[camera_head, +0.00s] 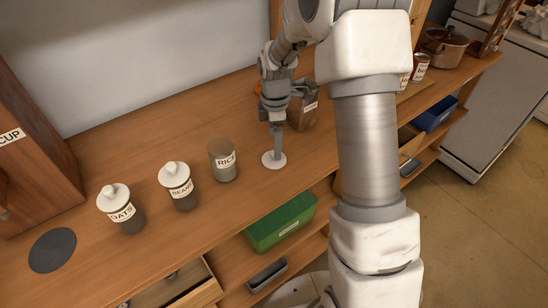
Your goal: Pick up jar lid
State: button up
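The white round jar lid (267,162) lies on the wooden counter, right of the glass jar labelled RICE (222,162), which has no lid on. My gripper (276,152) points straight down over the lid. Its fingertips come down to the middle of the lid, where they hide any knob. The fingers look like one narrow column from this side, so I cannot tell whether they are closed on the lid. The lid looks flat on the counter.
Jars labelled OATS (120,210) and BEANS (179,188) stand to the left with white knobbed lids on. A dark round mat (52,250) lies at front left. A brown bag (303,108) stands just behind my gripper. A green box (281,222) sits on the shelf below.

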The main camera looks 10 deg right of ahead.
aim_at(268, 159)
notch_tip(268, 159, down, 5)
jog(key=shift+a+f+p, duration=0.1)
jog(key=shift+p, duration=0.2)
jog(key=c, duration=1)
